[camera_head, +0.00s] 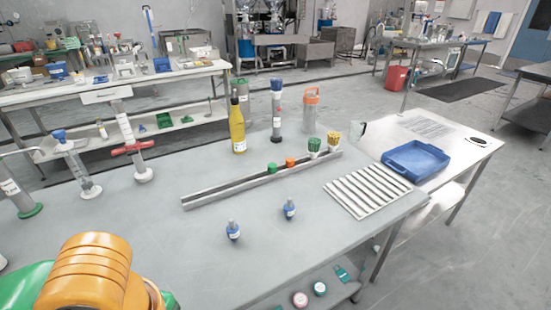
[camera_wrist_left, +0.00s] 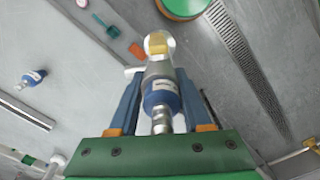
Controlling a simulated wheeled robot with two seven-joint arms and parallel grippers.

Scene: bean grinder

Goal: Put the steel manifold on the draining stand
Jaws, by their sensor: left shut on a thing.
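A long steel rail (camera_head: 265,180), the piece best matching the steel manifold, lies slantwise on the grey table, with a green and an orange cap beside it. A pale slatted rack (camera_head: 370,190), likely the draining stand, lies right of it near the table's right end; nothing is on it. My left gripper (camera_wrist_left: 158,80) is shut on a blue-and-steel fitting (camera_wrist_left: 160,95) with a label, held between its blue fingers. The left gripper's fingers are outside the head view. My right gripper is in neither view.
A yellow bottle (camera_head: 237,130), a dark cylinder (camera_head: 277,115) and an orange-topped bottle (camera_head: 311,110) stand behind the rail. A blue tray (camera_head: 416,160) is on the side table at right. Tall instruments (camera_head: 76,165) stand at left. The table's front middle is mostly clear.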

